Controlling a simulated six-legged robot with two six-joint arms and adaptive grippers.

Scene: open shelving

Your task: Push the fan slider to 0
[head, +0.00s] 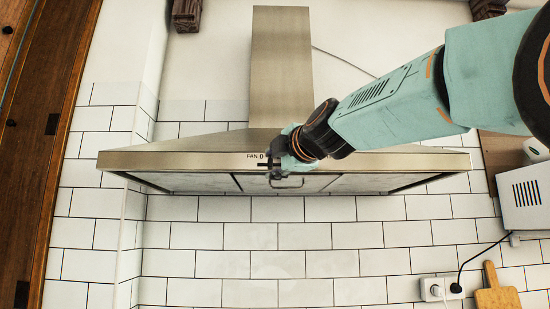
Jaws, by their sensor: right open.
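The range hood (205,158) is brushed metal and hangs on the tiled wall in the middle of the head view. Its front edge carries the label FAN 0 (255,156). My right arm comes in from the right, and my right gripper (274,168) is at the front edge, just at the label. The gripper is open. The fan slider is hidden behind the gripper, or too small to tell apart from it. I cannot tell whether the gripper touches the slider. My left gripper is not in view.
A toaster-like white appliance (524,198) stands at the right. A wall outlet (440,288) with a black cord and a wooden cutting board (497,298) are at the lower right. A wooden frame (50,110) runs along the left. The tiled wall below the hood is clear.

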